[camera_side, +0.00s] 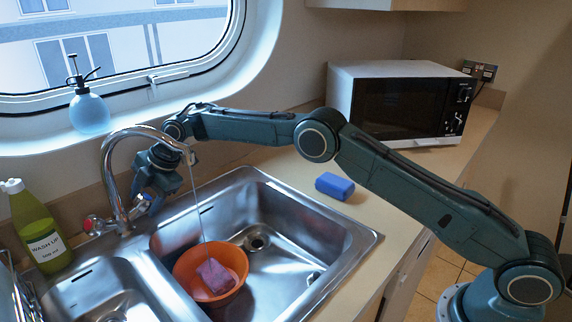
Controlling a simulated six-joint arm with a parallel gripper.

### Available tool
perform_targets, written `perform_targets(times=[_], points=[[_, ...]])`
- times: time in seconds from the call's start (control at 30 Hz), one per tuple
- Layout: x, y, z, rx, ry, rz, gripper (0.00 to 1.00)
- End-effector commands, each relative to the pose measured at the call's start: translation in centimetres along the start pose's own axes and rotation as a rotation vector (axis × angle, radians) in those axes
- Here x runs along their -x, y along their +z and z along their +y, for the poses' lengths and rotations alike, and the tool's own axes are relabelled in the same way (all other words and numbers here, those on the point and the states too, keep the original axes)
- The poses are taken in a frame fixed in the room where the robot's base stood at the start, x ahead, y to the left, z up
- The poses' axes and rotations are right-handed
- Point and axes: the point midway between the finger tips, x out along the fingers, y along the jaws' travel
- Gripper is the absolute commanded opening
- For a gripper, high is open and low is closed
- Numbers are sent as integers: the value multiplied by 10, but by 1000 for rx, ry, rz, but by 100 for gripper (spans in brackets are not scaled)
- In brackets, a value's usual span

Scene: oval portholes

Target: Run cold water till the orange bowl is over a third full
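The orange bowl (181,271) stands in the larger sink basin, below the tap spout. A pink-purple block, perhaps a sponge (214,276), is in the bowl. A thin stream of water (201,215) runs from the curved chrome tap (108,165) down into the bowl. The water level in the bowl cannot be made out. A red-marked tap handle (92,222) is at the left of the tap base. My gripper (147,203) is at the right side of the tap base, pointing down, by the other handle, which it mostly hides. Its fingers are too small and covered to read.
A blue sponge (334,186) lies on the counter right of the sink. A white microwave (400,103) stands behind it. A green wash-up bottle (38,230) stands left of the tap, and a blue spray bottle (90,112) is on the porthole sill.

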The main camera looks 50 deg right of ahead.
Motion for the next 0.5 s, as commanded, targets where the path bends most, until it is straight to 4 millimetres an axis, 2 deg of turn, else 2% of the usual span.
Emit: perform_targets(times=[0.5], points=[[4, 2, 0, -3, 1, -1, 61]])
